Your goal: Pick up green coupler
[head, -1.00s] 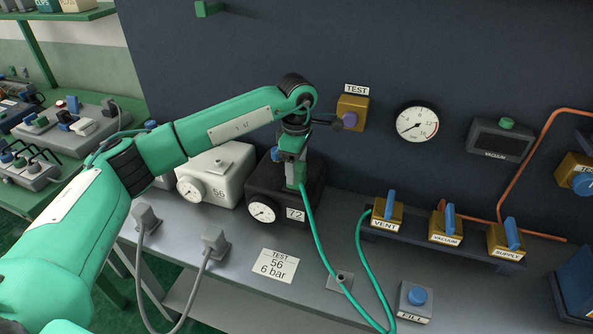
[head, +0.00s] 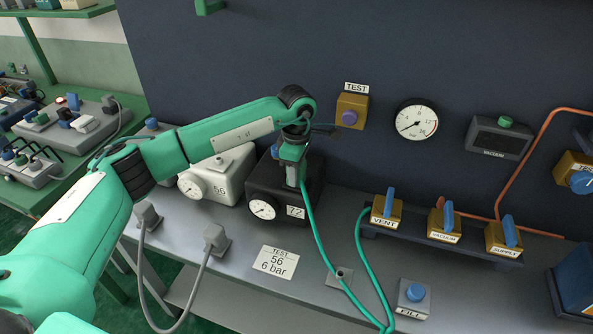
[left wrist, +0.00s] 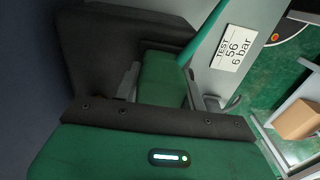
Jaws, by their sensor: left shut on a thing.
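The green coupler (left wrist: 162,78) is the green block at the end of the green hose (head: 320,238). In the head view my left gripper (head: 293,178) points down at the black box 72 (head: 266,205) and is shut on the coupler, mostly hiding it. In the left wrist view the coupler sits between the grey fingers, with the hose leading off its upper end. The coupler is over or against the top of box 72; I cannot tell whether they touch. My right gripper is not in view.
White box 56 (head: 217,178) stands left of the black box. A card reading test 56, 6 bar (head: 275,262) lies on the bench in front. Vent, vacuum and supply valves (head: 443,224) and a fill button (head: 414,296) are to the right. Two grey plugs with a cable stand front left.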

